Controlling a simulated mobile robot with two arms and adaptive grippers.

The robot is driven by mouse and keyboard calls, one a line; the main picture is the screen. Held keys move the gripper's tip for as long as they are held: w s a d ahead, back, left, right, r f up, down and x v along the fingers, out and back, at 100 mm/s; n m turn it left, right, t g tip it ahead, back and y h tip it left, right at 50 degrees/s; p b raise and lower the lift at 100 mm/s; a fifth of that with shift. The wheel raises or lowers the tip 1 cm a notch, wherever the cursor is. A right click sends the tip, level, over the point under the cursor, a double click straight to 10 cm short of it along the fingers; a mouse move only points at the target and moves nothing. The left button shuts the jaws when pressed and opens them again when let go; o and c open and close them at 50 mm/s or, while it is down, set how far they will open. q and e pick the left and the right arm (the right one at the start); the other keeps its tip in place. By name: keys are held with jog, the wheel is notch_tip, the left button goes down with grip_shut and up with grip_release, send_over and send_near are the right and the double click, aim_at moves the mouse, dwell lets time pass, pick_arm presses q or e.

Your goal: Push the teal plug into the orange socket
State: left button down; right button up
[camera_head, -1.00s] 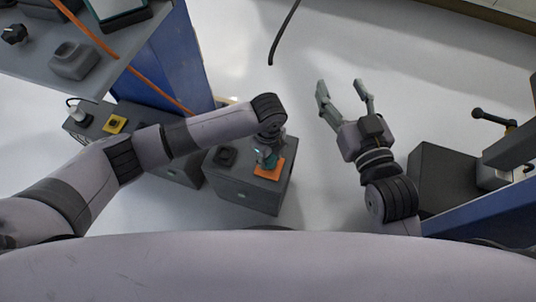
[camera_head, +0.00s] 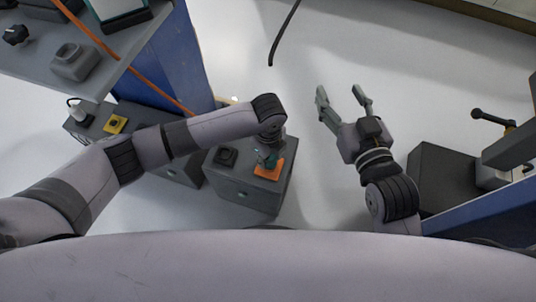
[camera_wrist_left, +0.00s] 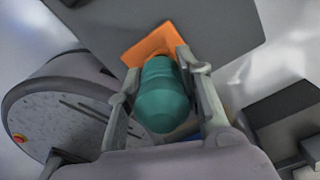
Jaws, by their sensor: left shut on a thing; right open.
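The teal plug (camera_wrist_left: 161,97) is between the fingers of my left gripper (camera_wrist_left: 158,80), which is shut on it. In the left wrist view the plug's far end meets the orange socket (camera_wrist_left: 152,43); how deep it sits cannot be told. In the head view the orange socket (camera_head: 268,171) lies on top of a dark grey box (camera_head: 246,193). My left gripper (camera_head: 267,158) points down over it, and the plug is mostly hidden by the wrist. My right gripper (camera_head: 342,100) is open and empty, over the floor right of the box.
A black socket (camera_head: 225,156) sits on the same box. A grey shelf (camera_head: 60,82) stands at upper left. A dark box (camera_head: 447,180) is at right. The middle floor is clear.

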pick_arm(q)
jog(key=shift+p, duration=0.3)
pick_arm(e)
jog(key=shift+s+d+f+g+h, duration=0.15)
jog(key=shift+f+g, duration=0.15)
jog(key=shift+f, duration=0.15)
jog(key=shift+s+d+f+g+h, duration=0.1)
jog(key=shift+s+f+g, duration=0.15)
jog(key=shift+f, duration=0.25)
jog(key=shift+s+d+f+g+h, duration=0.1)
jog(key=shift+f+g, duration=0.25)
jog(key=shift+f, duration=0.1)
pick_arm(q)
jog(key=shift+f, duration=0.1)
pick_arm(e)
jog(key=shift+r, duration=0.15)
pick_arm(q)
jog(key=shift+f, duration=0.15)
pick_arm(e)
jog(key=shift+w+r, duration=0.15)
jog(key=shift+r, duration=0.1)
pick_arm(q)
jog(key=shift+f, duration=0.1)
pick_arm(e)
jog(key=shift+w+a+r+t, duration=0.1)
jog(key=shift+a+r+t, duration=0.05)
jog(key=shift+r+t, duration=0.3)
